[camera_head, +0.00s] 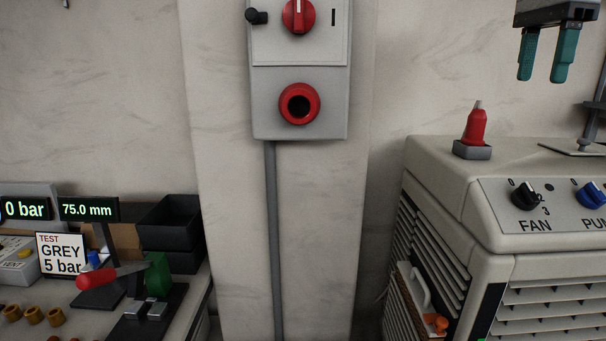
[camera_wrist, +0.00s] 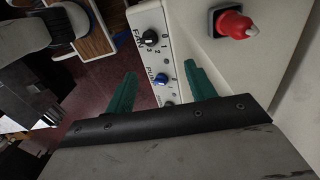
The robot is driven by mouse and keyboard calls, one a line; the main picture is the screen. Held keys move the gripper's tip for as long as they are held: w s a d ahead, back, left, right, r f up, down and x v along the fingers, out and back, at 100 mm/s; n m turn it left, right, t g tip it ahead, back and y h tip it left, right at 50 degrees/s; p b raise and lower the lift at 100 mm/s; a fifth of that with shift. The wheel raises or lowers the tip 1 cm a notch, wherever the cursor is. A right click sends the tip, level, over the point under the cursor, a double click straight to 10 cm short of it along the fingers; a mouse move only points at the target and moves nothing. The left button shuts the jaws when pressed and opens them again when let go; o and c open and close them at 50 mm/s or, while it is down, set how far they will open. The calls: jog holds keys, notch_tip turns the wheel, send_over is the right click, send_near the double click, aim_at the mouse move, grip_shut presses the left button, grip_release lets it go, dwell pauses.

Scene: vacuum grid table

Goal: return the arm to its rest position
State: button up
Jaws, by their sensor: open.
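My gripper (camera_head: 543,55) hangs at the top right of the head view, above the beige machine cabinet (camera_head: 440,160). Its two green fingers point down and stand apart, with nothing between them. In the wrist view my gripper (camera_wrist: 160,88) also shows open and empty, with the cabinet's control panel (camera_wrist: 155,50) beyond the fingers. The rest of my arm is mostly out of the head view.
A wall switch box (camera_head: 300,75) hangs mid-view. A cluttered bench with black bins (camera_head: 170,225) and a red-handled clamp (camera_head: 100,277) is at left.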

jog(key=s+a+f+n, duration=0.3)
jog(key=s+f+n, duration=0.3)
jog(key=f, duration=0.4)
jog(key=s+a+f+n, duration=0.3)
jog(key=s+f+n, duration=0.3)
jog(key=s+f, duration=0.3)
jog(key=s+a+f+n+t, duration=0.1)
jog(key=s+a+f+n, duration=0.3)
jog(key=f, duration=0.9)
jog(key=s+n, duration=0.2)
jog(key=s, duration=0.2)
jog(key=shift+f, duration=0.15)
jog(key=shift+s, duration=0.1)
